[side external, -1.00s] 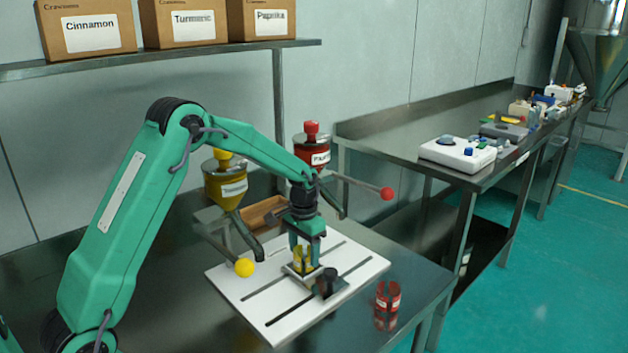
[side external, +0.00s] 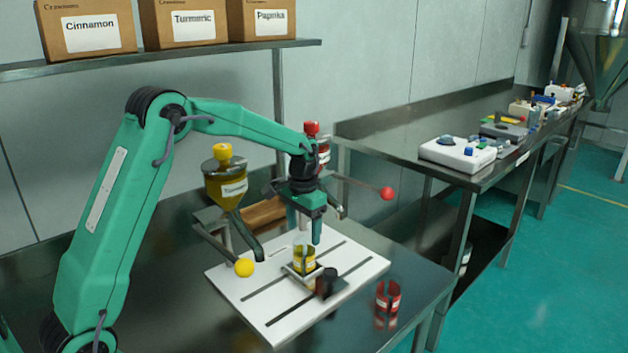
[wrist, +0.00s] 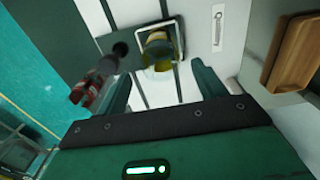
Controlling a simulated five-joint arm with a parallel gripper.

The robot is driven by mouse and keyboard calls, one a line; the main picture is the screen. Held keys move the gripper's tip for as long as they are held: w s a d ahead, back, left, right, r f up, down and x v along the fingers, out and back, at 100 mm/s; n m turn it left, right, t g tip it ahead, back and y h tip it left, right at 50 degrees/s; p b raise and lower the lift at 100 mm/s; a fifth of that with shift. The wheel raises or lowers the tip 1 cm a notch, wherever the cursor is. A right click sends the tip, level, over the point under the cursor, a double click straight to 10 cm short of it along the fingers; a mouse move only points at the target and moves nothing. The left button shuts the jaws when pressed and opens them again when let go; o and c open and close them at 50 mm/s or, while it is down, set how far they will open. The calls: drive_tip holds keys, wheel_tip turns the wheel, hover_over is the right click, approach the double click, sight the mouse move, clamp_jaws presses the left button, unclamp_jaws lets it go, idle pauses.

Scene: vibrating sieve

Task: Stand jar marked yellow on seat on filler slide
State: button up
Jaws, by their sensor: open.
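The yellow-marked jar (side external: 304,261) stands upright in the square seat (side external: 292,270) on the slide, which has a dark knob (side external: 327,283) on its plate. The slide sits on a white slotted board (side external: 250,293). In the wrist view the jar (wrist: 158,52) shows inside the pale seat frame (wrist: 178,28), beyond the fingertips. My gripper (side external: 309,234) is open and empty, above the jar and apart from it; its fingers (wrist: 158,95) also show in the wrist view. The jar's base is hidden by the seat's rim.
A red-marked jar (side external: 388,297) stands on the steel table right of the board. The turmeric hopper (side external: 226,184) and its yellow-ball lever (side external: 244,268) are at left. A red-ball lever (side external: 387,193) reaches out at right. A wooden tray (side external: 265,214) lies behind.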

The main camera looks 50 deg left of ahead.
wheel_tip(320, 180, up, 6)
drive_tip(key=shift+f, duration=0.25)
drive_tip(key=shift+r, duration=0.1)
idle(0.5)
drive_tip(key=s+d+r+t, duration=0.1)
drive_tip(key=s+d+r, duration=0.1)
drive_tip(key=s, duration=0.5)
drive_tip(key=s+d+r+t, duration=0.1)
drive_tip(key=s+d+r, duration=0.1)
drive_tip(key=s+r, duration=0.2)
drive_tip(key=s+d+r+t, duration=0.2)
drive_tip(key=s+d+r, duration=0.1)
drive_tip(key=s, duration=0.6)
drive_tip(key=shift+s+d, duration=0.1)
drive_tip(key=shift+s, duration=0.2)
drive_tip(key=s+d+f+t, duration=0.1)
drive_tip(key=s+f, duration=0.1)
drive_tip(key=s, duration=0.5)
drive_tip(key=shift+d+f+t, duration=0.15)
drive_tip(key=shift+f+t, duration=0.1)
drive_tip(key=shift+t, duration=0.05)
